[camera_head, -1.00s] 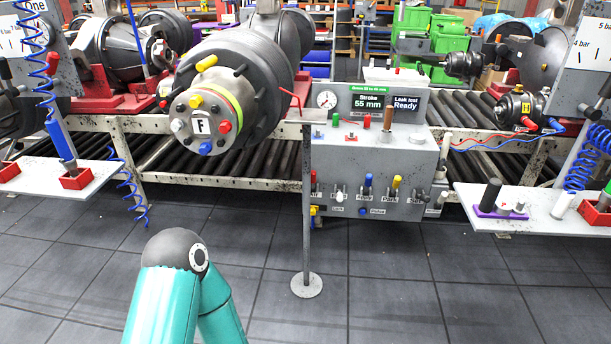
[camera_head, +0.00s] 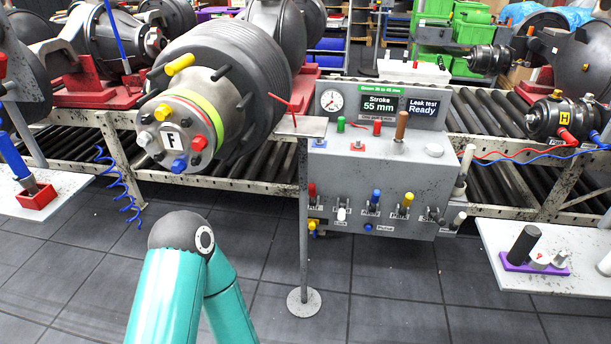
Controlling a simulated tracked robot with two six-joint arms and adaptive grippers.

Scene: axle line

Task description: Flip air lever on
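The grey control box (camera_head: 385,170) stands at the conveyor, with a row of levers along its lower front. The row has a red-tipped lever (camera_head: 312,190) at the left, a white one (camera_head: 341,214), a blue one (camera_head: 375,197), a yellow one (camera_head: 407,200) and dark ones at the right. The labels are too small to read surely, so I cannot tell which is the air lever. The red, blue and yellow tips point up. Neither gripper is in view. A teal arm of mine shows at the bottom, apart from the box.
A thin grey post with a small top plate (camera_head: 303,127) and round foot stands just left of the box. A large axle end marked F (camera_head: 170,140) juts out left. A grey shelf with a purple holder (camera_head: 535,263) is at right.

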